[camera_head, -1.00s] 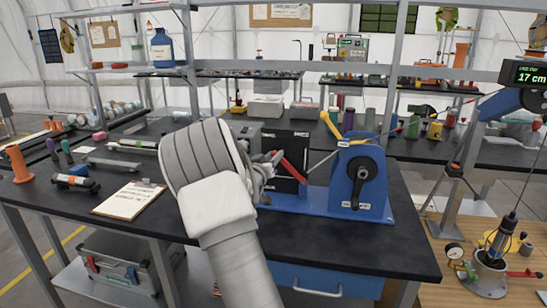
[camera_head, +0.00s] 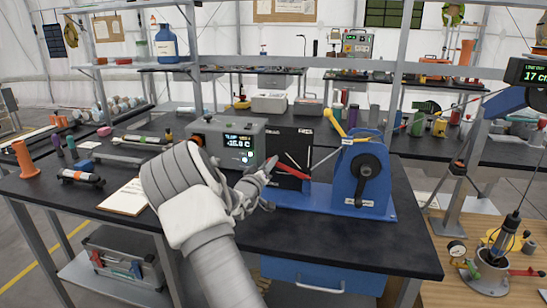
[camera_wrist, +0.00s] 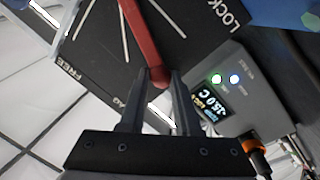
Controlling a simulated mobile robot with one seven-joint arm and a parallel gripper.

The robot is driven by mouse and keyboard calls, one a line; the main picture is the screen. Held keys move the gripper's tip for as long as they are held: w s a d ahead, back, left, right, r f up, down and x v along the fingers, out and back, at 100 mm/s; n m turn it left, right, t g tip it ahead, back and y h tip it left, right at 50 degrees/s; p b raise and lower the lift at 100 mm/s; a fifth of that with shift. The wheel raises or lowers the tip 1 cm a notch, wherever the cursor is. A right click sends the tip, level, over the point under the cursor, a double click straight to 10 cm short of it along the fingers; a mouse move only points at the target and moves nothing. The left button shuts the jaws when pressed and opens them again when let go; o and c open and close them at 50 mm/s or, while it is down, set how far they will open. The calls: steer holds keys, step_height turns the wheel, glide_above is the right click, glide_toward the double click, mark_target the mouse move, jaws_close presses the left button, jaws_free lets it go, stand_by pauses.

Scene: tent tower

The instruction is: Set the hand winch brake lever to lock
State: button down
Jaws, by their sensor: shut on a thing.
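The hand winch (camera_head: 362,180) is blue with a black hub and stands on a blue base on the bench. Its black panel (camera_head: 289,142) carries the words FREE, LOCK and a partly hidden word ending in AG in the wrist view (camera_wrist: 100,50). The red brake lever (camera_head: 291,171) crosses the panel; in the wrist view (camera_wrist: 140,30) its end lies between the AG lettering and LOCK, off the FREE side. My gripper (camera_head: 265,170) is shut on the lever's end, with one finger on each side in the wrist view (camera_wrist: 160,78).
A grey box (camera_head: 228,140) with a lit display stands left of the panel, close to my gripper. A yellow handle (camera_head: 335,122) rises behind the winch. A clipboard (camera_head: 128,198) lies on the left. The front of the bench top (camera_head: 330,235) is clear.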

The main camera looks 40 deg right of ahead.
steer(key=f+n, duration=0.2)
steer(key=f+n+b, duration=0.1)
steer(key=f, duration=0.1)
steer(key=shift+w+a, duration=0.35)
steer(key=shift+f+n+b, duration=0.35)
steer(key=shift+f+n, duration=0.45)
steer(key=shift+n, duration=0.2)
steer(key=shift+f+t, duration=0.15)
steer(key=shift+t, duration=0.15)
steer(key=c, duration=0.6)
jaws_free()
steer(key=shift+c, duration=0.2)
